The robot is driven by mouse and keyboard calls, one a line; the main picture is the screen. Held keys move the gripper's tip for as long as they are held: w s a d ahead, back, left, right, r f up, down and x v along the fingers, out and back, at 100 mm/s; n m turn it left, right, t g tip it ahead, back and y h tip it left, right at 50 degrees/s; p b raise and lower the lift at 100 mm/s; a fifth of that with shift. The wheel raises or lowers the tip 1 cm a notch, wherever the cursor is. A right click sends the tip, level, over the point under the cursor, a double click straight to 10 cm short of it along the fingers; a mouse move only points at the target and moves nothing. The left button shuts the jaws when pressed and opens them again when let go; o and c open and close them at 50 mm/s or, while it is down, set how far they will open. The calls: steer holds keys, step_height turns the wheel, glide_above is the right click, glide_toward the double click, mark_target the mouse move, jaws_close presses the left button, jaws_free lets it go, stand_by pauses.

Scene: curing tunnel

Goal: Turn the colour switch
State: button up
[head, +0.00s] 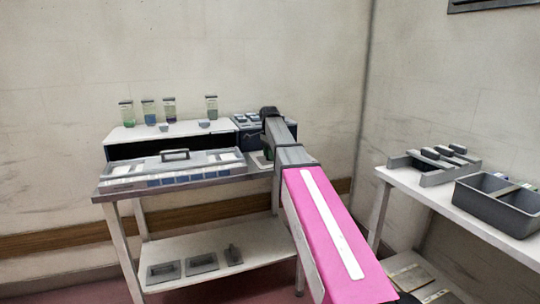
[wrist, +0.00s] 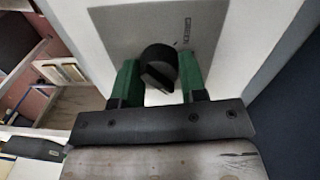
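The colour switch is a round black knob (wrist: 158,67) on a grey plate (wrist: 120,25) in the wrist view, with a ridge across its face. Lettering that seems to read GREEN stands on the plate to its right. My gripper (wrist: 158,80) has its two green fingers apart, one on each side of the knob. I cannot tell whether the fingers touch it. In the head view my pink and grey arm reaches to the right end of the bench (head: 165,183), and the knob is hidden there.
A white tunnel unit (head: 120,134) with several small jars on top stands on the bench. A dark blue-grey box (head: 246,122) sits right of it. At the right, a side table (head: 440,193) holds a rack (head: 436,176) and a grey bin (head: 490,204).

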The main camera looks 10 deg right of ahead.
steer(key=shift+n, duration=0.3)
steer(key=n, duration=0.4)
steer(key=shift+n, duration=0.3)
steer(key=n, duration=0.4)
steer(key=shift+n, duration=0.3)
steer(key=n, duration=0.5)
steer(key=shift+a+t, duration=0.1)
steer(key=shift+t, duration=0.2)
steer(key=n, duration=0.5)
steer(key=o, duration=0.9)
steer(key=shift+o, duration=0.2)
steer(key=shift+r, duration=0.15)
step_height(320, 180, up, 11)
steer(key=shift+s+a+f, duration=0.2)
steer(key=shift+a, duration=0.1)
